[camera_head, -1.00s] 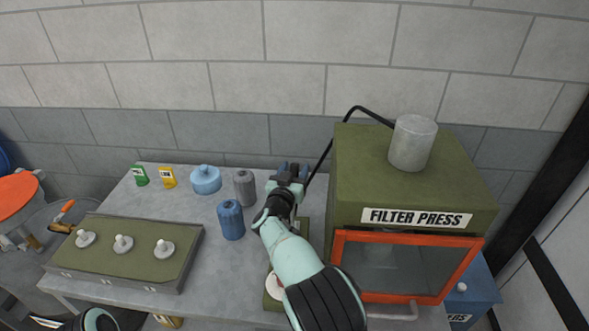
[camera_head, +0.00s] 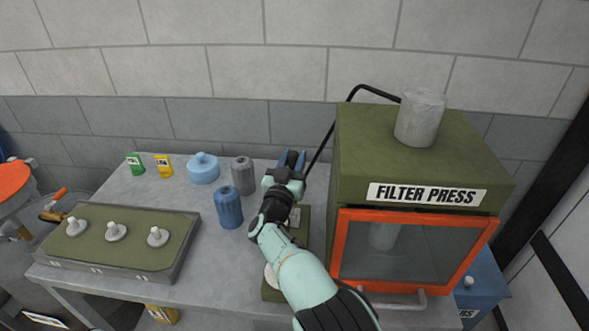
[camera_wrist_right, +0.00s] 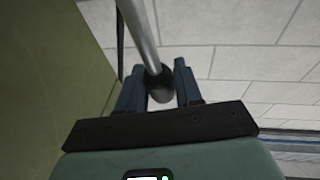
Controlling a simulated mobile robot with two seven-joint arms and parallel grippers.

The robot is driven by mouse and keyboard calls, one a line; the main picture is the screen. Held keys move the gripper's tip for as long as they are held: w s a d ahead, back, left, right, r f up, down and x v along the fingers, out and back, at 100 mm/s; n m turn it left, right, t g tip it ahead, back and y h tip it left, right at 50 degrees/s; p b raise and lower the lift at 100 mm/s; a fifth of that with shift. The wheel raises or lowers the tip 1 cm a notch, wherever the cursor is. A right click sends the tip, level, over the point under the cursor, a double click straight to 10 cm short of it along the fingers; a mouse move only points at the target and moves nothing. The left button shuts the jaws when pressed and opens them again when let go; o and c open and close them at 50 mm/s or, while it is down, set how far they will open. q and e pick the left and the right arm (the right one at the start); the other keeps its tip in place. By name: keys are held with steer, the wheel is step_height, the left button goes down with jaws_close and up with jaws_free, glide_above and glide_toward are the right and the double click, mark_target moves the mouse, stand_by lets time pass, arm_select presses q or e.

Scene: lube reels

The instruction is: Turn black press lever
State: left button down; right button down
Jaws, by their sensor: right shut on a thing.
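The filter press is a green box (camera_head: 405,165) with a grey cylinder (camera_head: 420,117) on top and an orange-framed window (camera_head: 410,257) in front. My right gripper (camera_head: 291,160) is at the left side of the press, over the back of the table. In the right wrist view, a grey metal rod (camera_wrist_right: 139,30) ends in a black knob (camera_wrist_right: 160,86). The knob lies between the two fingers of my right gripper (camera_wrist_right: 160,85), which is shut on it. In the head view the gripper hides this lever end. My left gripper is not in view.
A black bent tube (camera_head: 337,125) runs from the press top down beside my right gripper. A blue bottle (camera_head: 229,208), grey bottle (camera_head: 243,175) and light-blue container (camera_head: 203,170) stand left of my right arm. A green tray with several knobs (camera_head: 120,240) is farther left.

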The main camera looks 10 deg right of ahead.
steer(key=shift+s+a+f+m+t+h+b, duration=0.2)
steer(key=shift+s+t+b, duration=0.4)
steer(key=shift+b, duration=0.7)
steer(key=shift+s+a+m+t+h+b, duration=0.1)
steer(key=shift+s+a+t+h+b, duration=0.15)
steer(key=shift+s+b, duration=0.85)
steer(key=shift+s+a+r+h+b, duration=0.1)
steer(key=shift+s+r+h+b, duration=0.2)
steer(key=shift+b, duration=0.6)
steer(key=shift+t, duration=0.25)
